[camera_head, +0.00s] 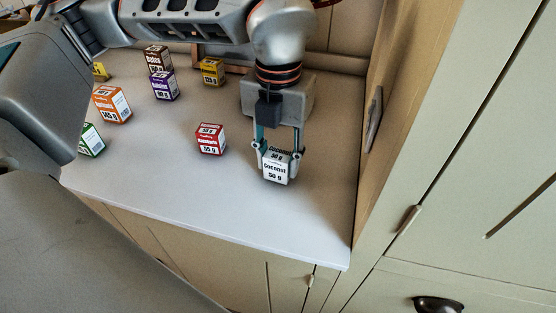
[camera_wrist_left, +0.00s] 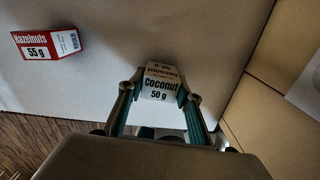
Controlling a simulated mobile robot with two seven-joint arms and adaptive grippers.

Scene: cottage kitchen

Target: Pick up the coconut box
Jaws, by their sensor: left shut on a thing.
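The coconut box (camera_head: 277,170) is a small white carton with black lettering, at the right part of the white counter in the head view. My left gripper (camera_head: 278,149) reaches down over it and is shut on it, one finger at each side. In the left wrist view the coconut box (camera_wrist_left: 160,86) sits between the fingertips of the left gripper (camera_wrist_left: 159,92), its label facing the camera. I cannot tell whether its base touches the counter. My right gripper is not in view.
A red hazelnuts box (camera_head: 211,139) stands left of the coconut box on the counter (camera_head: 225,185). Purple (camera_head: 165,86), orange (camera_head: 112,104), yellow (camera_head: 213,71), brown (camera_head: 157,58) and green (camera_head: 91,140) boxes stand farther left and back. A wooden cabinet side (camera_head: 377,120) rises close on the right.

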